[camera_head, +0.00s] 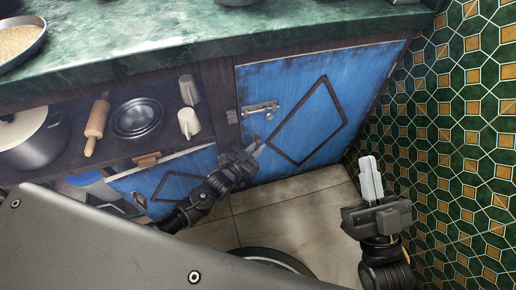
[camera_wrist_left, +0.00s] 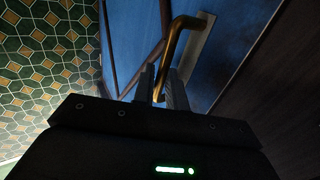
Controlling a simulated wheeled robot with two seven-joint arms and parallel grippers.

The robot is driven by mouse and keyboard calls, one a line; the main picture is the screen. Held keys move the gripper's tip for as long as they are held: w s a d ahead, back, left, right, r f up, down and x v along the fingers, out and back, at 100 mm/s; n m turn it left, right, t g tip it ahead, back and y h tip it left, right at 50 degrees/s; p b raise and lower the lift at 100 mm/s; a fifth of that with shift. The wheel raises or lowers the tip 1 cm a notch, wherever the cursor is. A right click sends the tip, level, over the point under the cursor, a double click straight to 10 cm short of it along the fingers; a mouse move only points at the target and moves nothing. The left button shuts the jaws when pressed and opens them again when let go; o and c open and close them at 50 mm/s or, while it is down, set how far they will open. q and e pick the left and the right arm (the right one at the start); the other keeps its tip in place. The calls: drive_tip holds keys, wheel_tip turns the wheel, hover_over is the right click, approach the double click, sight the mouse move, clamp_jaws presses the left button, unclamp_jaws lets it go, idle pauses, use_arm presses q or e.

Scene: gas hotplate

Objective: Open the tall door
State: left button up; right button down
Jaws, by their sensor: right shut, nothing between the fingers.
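The tall door (camera_head: 300,110) is the blue panel with a dark diamond moulding at the right of the cabinet. It looks closed. A metal latch (camera_head: 260,107) is near its upper left side. My left gripper (camera_head: 257,148) is at the door's left side, below the latch. In the left wrist view, a bent brass handle (camera_wrist_left: 170,58) runs down between the fingers of my left gripper (camera_wrist_left: 162,88). I cannot tell whether they press on it. My right gripper (camera_head: 371,178) is shut and empty, pointing up in front of the tiled wall, apart from the door.
A green marble counter (camera_head: 150,45) overhangs the cabinet. An open shelf at left holds a pot (camera_head: 35,145), a rolling pin (camera_head: 97,124), metal bowls (camera_head: 137,118) and mugs. A lower blue panel (camera_head: 165,180) is below it. The tiled wall (camera_head: 460,130) closes off the right; the floor (camera_head: 290,215) shows between.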

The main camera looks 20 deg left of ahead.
use_arm(q)
drive_tip(key=shift+w+d, duration=0.1)
drive_tip(key=shift+w, duration=0.1)
use_arm(e)
drive_tip(key=shift+d+r, duration=0.15)
use_arm(q)
drive_tip(key=shift+c, duration=0.4)
clamp_jaws()
